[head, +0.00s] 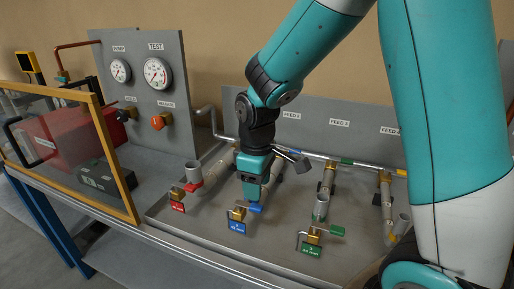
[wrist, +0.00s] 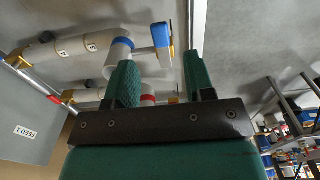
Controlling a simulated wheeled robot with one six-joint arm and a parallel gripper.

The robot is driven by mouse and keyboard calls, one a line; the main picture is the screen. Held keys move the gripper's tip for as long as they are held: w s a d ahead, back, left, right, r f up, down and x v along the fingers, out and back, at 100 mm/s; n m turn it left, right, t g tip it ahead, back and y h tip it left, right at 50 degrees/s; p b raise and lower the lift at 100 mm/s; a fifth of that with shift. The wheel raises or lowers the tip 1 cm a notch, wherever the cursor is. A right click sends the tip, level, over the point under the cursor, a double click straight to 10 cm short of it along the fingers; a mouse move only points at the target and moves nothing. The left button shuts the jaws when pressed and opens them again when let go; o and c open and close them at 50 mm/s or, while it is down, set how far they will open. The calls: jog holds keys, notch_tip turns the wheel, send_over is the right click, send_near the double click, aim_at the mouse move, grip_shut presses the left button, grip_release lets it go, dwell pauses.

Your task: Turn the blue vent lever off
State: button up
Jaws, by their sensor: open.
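The blue vent lever (head: 256,208) is a short blue handle on a small brass valve (head: 238,213), above a blue label plate (head: 237,228), in the head view. My gripper (head: 251,196) points down just above and beside this lever. In the wrist view my gripper (wrist: 160,74) is open, with its two green fingers spread apart. A small blue piece (wrist: 163,53), likely the vent lever, shows near the gap between the fingertips. I cannot tell whether a finger touches the lever.
A red-tagged valve (head: 190,187) stands left of my gripper and a green-tagged one (head: 312,236) right. Upright pipe ends stand close by. Feed pipes run to a back rail (head: 330,156). A gauge panel (head: 157,105) and a yellow-framed clear guard (head: 112,150) are at left.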

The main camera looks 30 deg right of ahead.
aim_at(257, 207)
notch_tip(257, 207, up, 12)
jog(key=shift+f+b, duration=0.15)
jog(key=shift+b, duration=0.25)
jog(key=s+a+f+y, duration=0.1)
jog(key=s+a+y, duration=0.1)
jog(key=s+a, duration=0.4)
jog(key=s+a+f+y, duration=0.1)
jog(key=s+a, duration=0.4)
jog(key=s, duration=0.6)
jog(key=shift+s+a+y, duration=0.2)
jog(key=shift+a+y, duration=0.15)
jog(key=shift+y, duration=0.25)
